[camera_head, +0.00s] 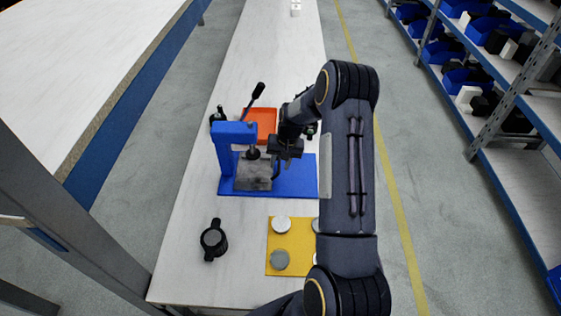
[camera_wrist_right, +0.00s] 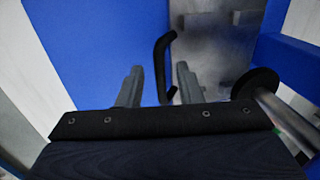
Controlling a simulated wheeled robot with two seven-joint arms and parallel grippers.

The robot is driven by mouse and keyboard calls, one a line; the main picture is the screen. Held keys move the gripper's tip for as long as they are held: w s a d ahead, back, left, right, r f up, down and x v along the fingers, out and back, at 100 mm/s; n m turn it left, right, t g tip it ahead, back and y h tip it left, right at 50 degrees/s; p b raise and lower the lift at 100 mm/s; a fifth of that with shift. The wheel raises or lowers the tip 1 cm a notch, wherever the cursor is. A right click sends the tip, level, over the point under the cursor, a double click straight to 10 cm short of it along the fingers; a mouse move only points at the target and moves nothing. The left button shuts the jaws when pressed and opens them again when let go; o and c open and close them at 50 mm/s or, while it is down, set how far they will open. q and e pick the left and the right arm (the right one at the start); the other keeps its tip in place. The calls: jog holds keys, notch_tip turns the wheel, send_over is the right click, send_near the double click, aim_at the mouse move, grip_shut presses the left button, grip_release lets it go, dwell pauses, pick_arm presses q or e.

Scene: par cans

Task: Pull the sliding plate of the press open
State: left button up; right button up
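The blue press (camera_head: 234,135) stands on the table on its blue base (camera_head: 297,178). Its grey metal sliding plate (camera_head: 252,178) lies under the press head and also shows in the right wrist view (camera_wrist_right: 207,58). A black bent handle (camera_wrist_right: 160,62) sits at the plate's edge. My right gripper (camera_head: 287,150) is above the base, on the handle's side of the plate. In the right wrist view its two fingers (camera_wrist_right: 159,72) are apart, with the handle showing between them. I cannot tell whether a finger touches it. My left gripper is not in view.
An orange tray (camera_head: 262,118) is behind the press, beside the black-knobbed lever (camera_head: 253,98). A yellow mat (camera_head: 282,260) with several round discs lies in front. A black round part (camera_head: 213,240) stands at front left. My right arm covers the table's right side.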

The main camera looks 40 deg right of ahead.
jog(key=shift+c, duration=0.2)
grip_shut()
jog(key=s+d+b, duration=0.1)
jog(key=s+d, duration=0.1)
jog(key=d, duration=0.1)
jog(key=s+d+b, duration=0.1)
jog(key=s+d, duration=0.1)
jog(key=s, duration=0.1)
jog(key=s+d+b, duration=0.1)
jog(key=s+d, duration=0.1)
jog(key=d, duration=0.1)
jog(key=shift+s+d, duration=0.15)
jog(key=shift+d, duration=0.2)
jog(key=shift+o, duration=0.2)
grip_release()
jog(key=shift+r, duration=0.1)
